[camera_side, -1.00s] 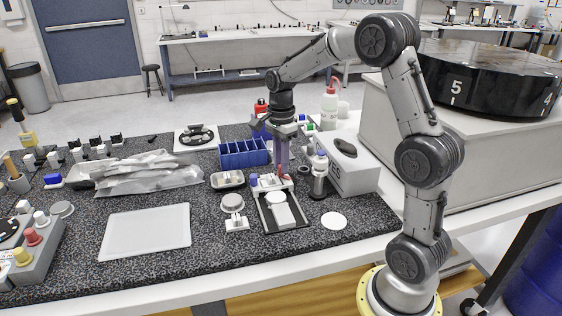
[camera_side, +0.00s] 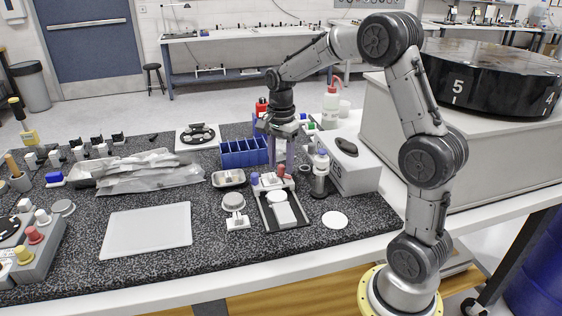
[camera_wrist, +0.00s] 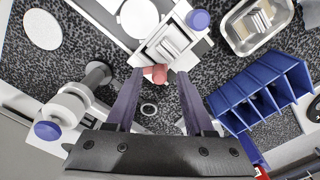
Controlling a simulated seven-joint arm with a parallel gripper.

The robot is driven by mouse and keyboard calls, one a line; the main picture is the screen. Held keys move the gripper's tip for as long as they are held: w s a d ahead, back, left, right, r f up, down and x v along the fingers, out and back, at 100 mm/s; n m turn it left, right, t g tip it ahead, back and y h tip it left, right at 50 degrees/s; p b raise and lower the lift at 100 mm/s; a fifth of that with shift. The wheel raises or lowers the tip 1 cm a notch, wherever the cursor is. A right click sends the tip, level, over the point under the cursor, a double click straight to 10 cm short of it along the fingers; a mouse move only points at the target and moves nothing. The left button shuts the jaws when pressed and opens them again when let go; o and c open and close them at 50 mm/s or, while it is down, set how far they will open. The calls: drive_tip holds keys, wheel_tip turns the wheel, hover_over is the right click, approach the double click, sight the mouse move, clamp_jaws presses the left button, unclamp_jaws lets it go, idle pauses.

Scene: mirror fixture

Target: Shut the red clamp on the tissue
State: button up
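The fixture is a white block (camera_side: 269,182) at the back of a dark tray with a white plate. Its red clamp (camera_side: 281,170) has a rounded red end at the right; a blue clamp end (camera_side: 254,179) is at the left. My gripper (camera_side: 281,163) points down just above the red clamp. In the wrist view, the fingers of my gripper (camera_wrist: 160,73) are spread apart, with the red clamp (camera_wrist: 158,74) between or just beyond their tips; contact cannot be told. A pale grey strip on the block (camera_wrist: 171,43) may be the tissue, but it is too small to tell.
A blue divided rack (camera_side: 244,153) stands behind left of my gripper. A white-and-dark bottle with a blue top (camera_side: 320,175) and a white box (camera_side: 352,170) stand close on the right. A metal dish (camera_side: 228,178) lies left. A white board (camera_side: 146,231) lies front left.

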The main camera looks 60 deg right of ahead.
wheel_tip(320, 180, up, 14)
idle(0.7)
drive_tip(key=shift+f, duration=0.1)
drive_tip(key=m+t+y, duration=0.2)
drive_tip(key=m+t, duration=0.2)
drive_tip(key=m, duration=0.8)
approach(281, 166)
drive_tip(key=x, duration=0.8)
drive_tip(key=shift+w+d+f, duration=0.1)
drive_tip(key=shift+f, duration=0.25)
